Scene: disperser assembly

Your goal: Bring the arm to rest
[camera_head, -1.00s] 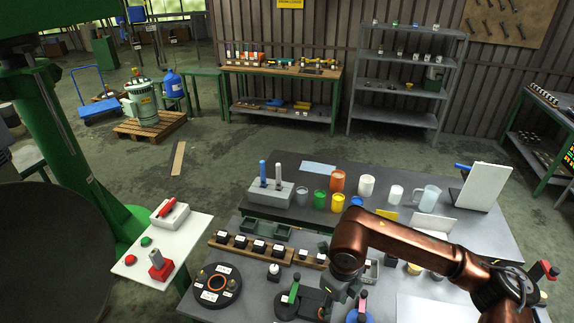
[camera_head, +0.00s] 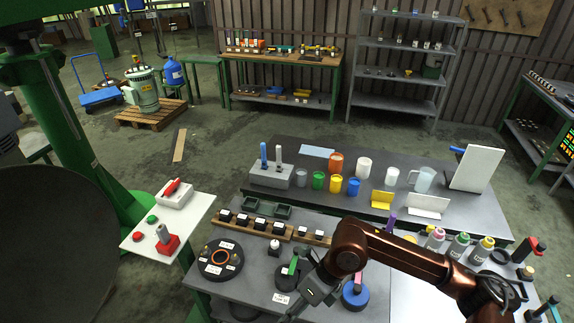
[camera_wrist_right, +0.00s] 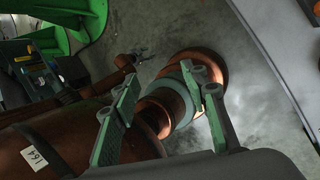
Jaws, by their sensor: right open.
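My right arm, copper coloured, comes in from the lower right of the head view. Its right gripper (camera_head: 312,292) hangs over the front of the near grey table, close to the green-handled disc (camera_head: 290,271). In the right wrist view the two grey-green fingers (camera_wrist_right: 166,92) stand apart with nothing between them. Behind them are copper links of my own body and grey floor. I cannot tell from the head view how high the gripper is above the table. My left gripper is out of view.
Near the gripper are a black round plate (camera_head: 221,259), a blue round base (camera_head: 355,296) and a wooden rack (camera_head: 268,227) of black-capped pieces. Coloured cups (camera_head: 336,183) stand on the rear table. Several bottles (camera_head: 459,246) stand at the right, beside my arm.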

